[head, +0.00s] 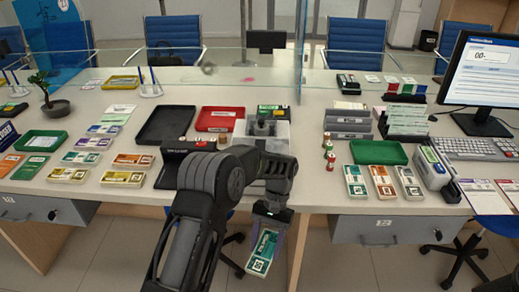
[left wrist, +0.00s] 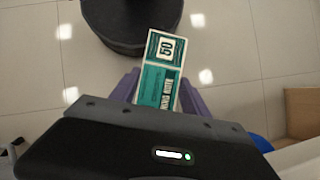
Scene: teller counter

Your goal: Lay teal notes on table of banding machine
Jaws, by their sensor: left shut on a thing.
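The teal notes (head: 262,252) are a banded bundle with a 50 printed on it. They hang in my left gripper (head: 268,232), over the floor in front of the counter's edge. In the left wrist view the teal notes (left wrist: 160,70) stick out between the purple fingers of my left gripper (left wrist: 157,92), which is shut on them. The grey machine (head: 278,133) behind my left arm appears to be the banding machine. My arm covers much of its front, so its table is mostly hidden. My right gripper is not in view.
Black (head: 165,124) and red (head: 219,118) trays lie left of the machine. Several note bundles (head: 123,178) lie further left. More bundles (head: 383,181), a green tray (head: 378,152) and a monitor (head: 487,75) stand right. A glass screen rises behind the counter.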

